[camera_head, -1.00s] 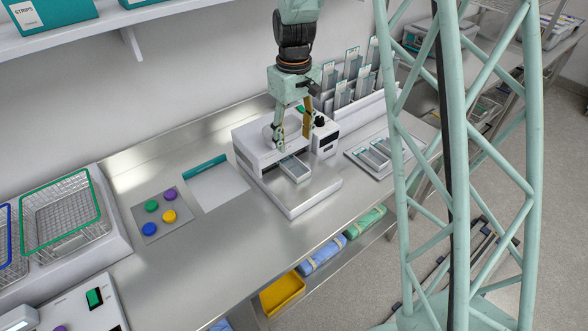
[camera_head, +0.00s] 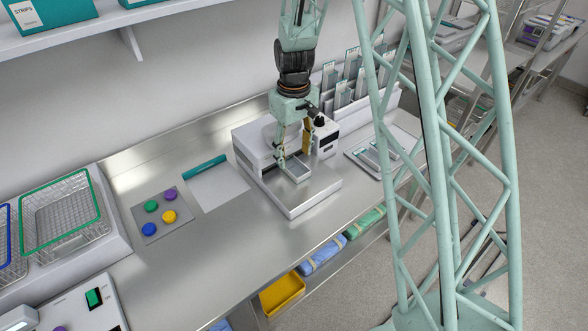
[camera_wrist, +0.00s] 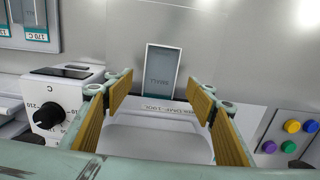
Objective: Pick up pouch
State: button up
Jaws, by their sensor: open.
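The pouch (camera_head: 297,173) is a small grey-white rectangle with a dark teal edge. It lies at the front of the white sealing machine (camera_head: 306,196). In the wrist view the pouch (camera_wrist: 162,75) stands out ahead between my fingertips, with a printed label. My gripper (camera_head: 294,157) is open and empty, its fingers pointing down just above and behind the pouch in the head view. In the wrist view its yellow-padded fingers (camera_wrist: 161,90) are spread on either side of the pouch. I cannot tell whether either finger touches it.
The machine's black dial (camera_wrist: 47,115) is close to the left finger in the wrist view. Pouch racks (camera_head: 350,92) stand behind, and a tray of pouches (camera_head: 370,155) lies to the right. Coloured buttons (camera_head: 160,213) are on the left; bare counter (camera_head: 225,250) lies in front.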

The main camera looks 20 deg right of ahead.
aim_at(294, 165)
jog(key=shift+f, duration=2.6)
jog(key=shift+c, duration=0.2)
jog(key=c, duration=0.7)
